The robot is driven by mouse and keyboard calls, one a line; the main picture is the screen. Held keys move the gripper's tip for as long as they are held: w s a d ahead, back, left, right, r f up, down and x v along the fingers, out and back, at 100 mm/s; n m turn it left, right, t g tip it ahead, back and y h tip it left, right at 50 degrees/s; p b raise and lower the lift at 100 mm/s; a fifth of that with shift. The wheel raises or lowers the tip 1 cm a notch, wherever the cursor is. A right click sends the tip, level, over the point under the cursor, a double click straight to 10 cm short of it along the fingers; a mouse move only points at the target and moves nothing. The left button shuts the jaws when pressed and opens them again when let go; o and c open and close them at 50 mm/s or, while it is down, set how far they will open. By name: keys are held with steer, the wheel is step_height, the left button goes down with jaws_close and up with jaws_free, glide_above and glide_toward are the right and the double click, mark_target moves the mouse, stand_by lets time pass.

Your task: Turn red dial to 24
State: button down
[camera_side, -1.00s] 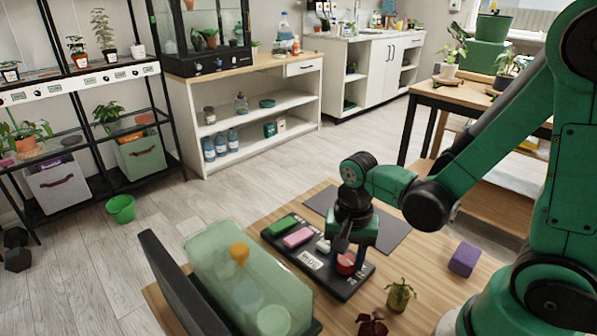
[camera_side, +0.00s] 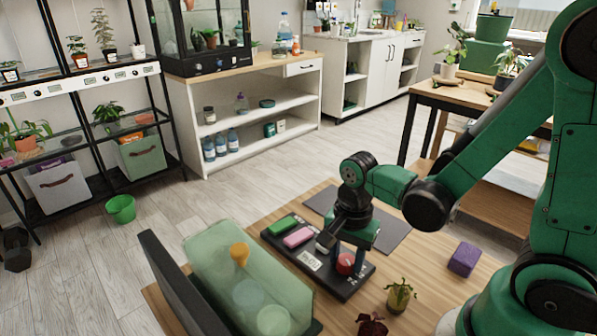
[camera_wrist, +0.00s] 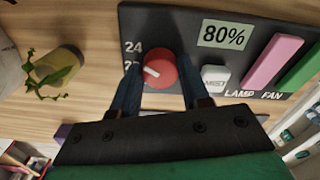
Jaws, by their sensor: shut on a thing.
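The red dial (camera_wrist: 165,65) sits on a black control panel (camera_wrist: 160,22) on the wooden table. In the side view the dial (camera_side: 345,262) is near the panel's right end. My gripper (camera_wrist: 158,74) points down with one finger on each side of the dial, shut on it. A white mark on the dial points left in the wrist view, below the printed 24 (camera_wrist: 133,46) and towards a lower number that the finger partly hides. In the side view my gripper (camera_side: 348,257) stands over the dial.
The panel also has an 80% display (camera_wrist: 223,34), a white mist button (camera_wrist: 215,77), a pink lamp switch (camera_wrist: 272,60) and a green fan switch (camera_side: 280,225). A small potted plant (camera_side: 399,295), a purple block (camera_side: 464,259) and a clear green-tinted case (camera_side: 215,245) stand nearby.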

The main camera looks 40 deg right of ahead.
mark_target(346, 259)
steer(key=shift+c, duration=2.1)
jaws_free()
steer(key=shift+r, duration=0.15)
steer(key=shift+r, duration=2.7)
steer(key=shift+w+r+n+t, duration=0.1)
steer(key=shift+r+n+t, duration=0.15)
steer(key=shift+n, duration=0.25)
steer(key=shift+w+r+n+t, duration=0.1)
steer(key=shift+n+t, duration=0.15)
steer(key=shift+n, duration=0.25)
steer(key=r+n+t, duration=0.1)
steer(key=n+t, duration=0.1)
steer(key=n, duration=0.2)
steer(key=w+r+n+t, duration=0.1)
steer(key=r+n+t, duration=0.1)
steer(key=n, duration=0.2)
steer(key=w+r+n+t, duration=0.1)
steer(key=r+n+t, duration=0.1)
steer(key=n, duration=0.3)
steer(key=shift+a+r, duration=0.15)
